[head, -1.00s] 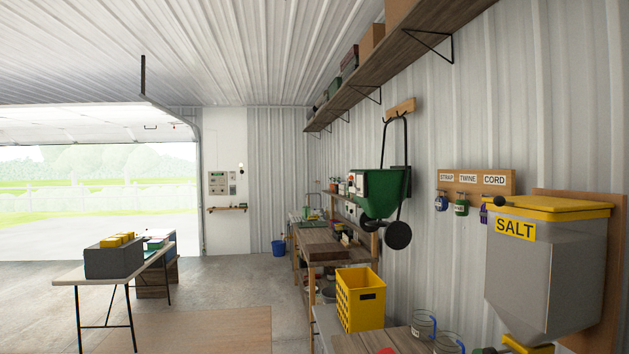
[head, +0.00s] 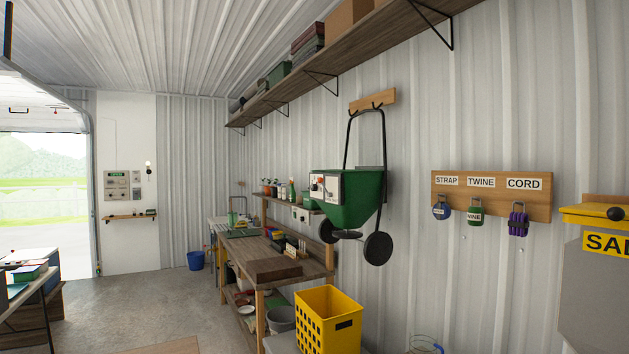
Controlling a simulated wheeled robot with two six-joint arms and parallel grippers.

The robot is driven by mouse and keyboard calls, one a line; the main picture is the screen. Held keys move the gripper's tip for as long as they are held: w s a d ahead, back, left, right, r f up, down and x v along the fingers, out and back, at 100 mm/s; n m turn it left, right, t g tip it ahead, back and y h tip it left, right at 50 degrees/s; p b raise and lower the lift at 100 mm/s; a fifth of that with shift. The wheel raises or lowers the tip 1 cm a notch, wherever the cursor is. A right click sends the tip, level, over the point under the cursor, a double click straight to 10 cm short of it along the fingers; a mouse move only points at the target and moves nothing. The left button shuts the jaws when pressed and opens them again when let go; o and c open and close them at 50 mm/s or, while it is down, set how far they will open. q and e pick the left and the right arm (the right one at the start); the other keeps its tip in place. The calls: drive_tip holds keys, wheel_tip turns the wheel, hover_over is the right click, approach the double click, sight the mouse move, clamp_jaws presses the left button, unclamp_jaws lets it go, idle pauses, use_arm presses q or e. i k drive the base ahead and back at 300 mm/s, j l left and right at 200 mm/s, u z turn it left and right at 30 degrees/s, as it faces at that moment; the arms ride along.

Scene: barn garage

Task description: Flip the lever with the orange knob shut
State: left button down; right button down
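I cannot make out a lever with an orange knob for certain. A green hopper spreader (head: 352,199) with dark wheels hangs from a wooden hook board on the right wall. A white panel (head: 325,187) on or in front of its left side carries small orange-red and dark details, too small to tell apart. A grey control panel (head: 117,186) is on the far white wall, its parts also too small to read. Neither of my grippers is in view.
A wooden workbench (head: 275,268) runs along the right wall, with a yellow crate (head: 327,318) at its near end. The labelled hook board (head: 492,196) and salt bin (head: 600,270) are at right. A table (head: 30,290) stands left. Concrete floor (head: 150,305) between is clear.

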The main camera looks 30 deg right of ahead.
sight(320, 180)
drive_tip(key=i+z, duration=0.3)
drive_tip(key=i, duration=0.2)
drive_tip(key=i+j+z, duration=0.1)
drive_tip(key=i+z, duration=0.15)
drive_tip(key=i, duration=0.3)
drive_tip(key=i+j+z, duration=0.3)
drive_tip(key=i, duration=0.2)
drive_tip(key=i+j+z, duration=0.25)
drive_tip(key=i, duration=0.2)
